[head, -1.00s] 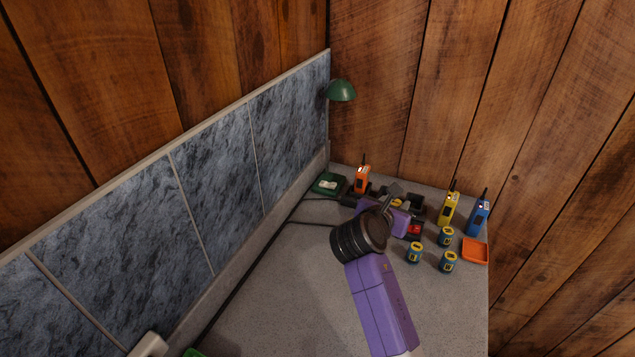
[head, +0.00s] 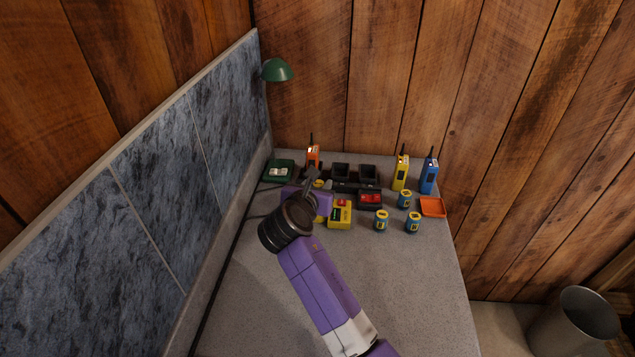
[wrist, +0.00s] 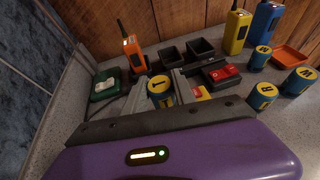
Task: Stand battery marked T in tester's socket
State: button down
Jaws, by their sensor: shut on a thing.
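My gripper (wrist: 160,98) is shut on a blue and yellow battery (wrist: 160,84), held upright with its yellow top up. A dark letter on that top looks like T or I. In the head view my gripper (head: 318,187) is over the back left of the counter, and its wrist hides most of the battery. A yellow box (head: 340,217) with a dark window and a red part stands just right of the gripper; it may be the tester. Its socket is not clearly seen. Three more batteries (head: 381,220) stand upright at the right, one marked M (wrist: 300,81).
An orange radio (head: 313,158) stands behind the gripper. Black open holders (head: 341,172) and a black box with a red top (head: 370,199) are to its right. Yellow (head: 401,173) and blue (head: 429,176) radios and an orange tray (head: 432,207) stand farther right. A green box (head: 279,171) is left. The front counter is clear.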

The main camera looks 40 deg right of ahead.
jog(key=shift+f+b, duration=1)
jog(key=shift+f, duration=0.2)
jog(key=shift+r+p, duration=0.15)
jog(key=shift+p, duration=1.15)
jog(key=shift+f, duration=0.65)
dwell(0.5)
jog(key=c, duration=1.3)
grip_release()
